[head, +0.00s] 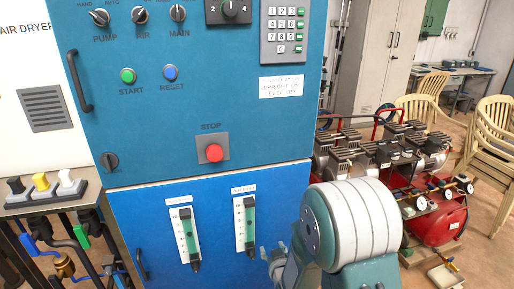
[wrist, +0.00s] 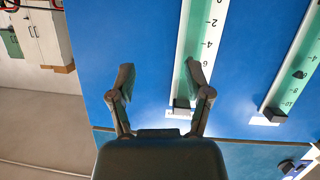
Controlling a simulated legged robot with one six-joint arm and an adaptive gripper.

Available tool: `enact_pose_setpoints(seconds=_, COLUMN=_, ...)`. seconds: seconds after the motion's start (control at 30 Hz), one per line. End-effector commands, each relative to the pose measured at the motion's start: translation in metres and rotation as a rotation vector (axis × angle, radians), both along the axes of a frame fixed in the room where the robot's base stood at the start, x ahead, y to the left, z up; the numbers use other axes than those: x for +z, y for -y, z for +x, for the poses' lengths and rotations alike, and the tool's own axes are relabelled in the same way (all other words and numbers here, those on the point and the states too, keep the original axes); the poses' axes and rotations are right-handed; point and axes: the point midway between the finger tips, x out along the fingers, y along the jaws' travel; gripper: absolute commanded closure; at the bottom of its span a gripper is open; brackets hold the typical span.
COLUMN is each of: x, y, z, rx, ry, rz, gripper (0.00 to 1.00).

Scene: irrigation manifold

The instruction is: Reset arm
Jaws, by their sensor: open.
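My arm (head: 352,225) rises at the lower middle right of the head view, in front of the blue cabinet's right edge. My gripper (wrist: 160,78) shows its two fingers spread apart with nothing between them in the wrist view. They face the blue lower cabinet panel (wrist: 145,35), and the picture there is upside down. One finger overlaps a white and green level gauge (wrist: 196,50). In the head view only part of the gripper shows, low beside the arm, right of the same gauge (head: 245,225). I cannot tell whether a finger touches the panel.
The cabinet carries knobs, a keypad (head: 283,30), a red stop button (head: 214,152) and a second gauge (head: 184,238). A black handle (head: 80,80) sticks out at left. Red compressors (head: 435,215) and chairs (head: 490,135) stand to the right. Pipes and valves (head: 65,265) are lower left.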

Motion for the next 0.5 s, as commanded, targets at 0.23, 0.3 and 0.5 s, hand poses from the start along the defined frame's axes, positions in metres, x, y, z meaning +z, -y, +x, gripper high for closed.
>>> enact_pose_setpoints(seconds=0.23, x=0.063, y=0.024, z=-0.011, rx=-0.049, ry=-0.141, rz=0.001, gripper=0.35)
enact_pose_setpoints(seconds=0.3, x=0.078, y=0.031, z=-0.019, rx=-0.062, ry=-0.186, rz=0.002, gripper=0.35)
enact_pose_setpoints(seconds=0.5, x=0.120, y=0.051, z=-0.051, rx=-0.104, ry=-0.308, rz=0.004, gripper=0.35)
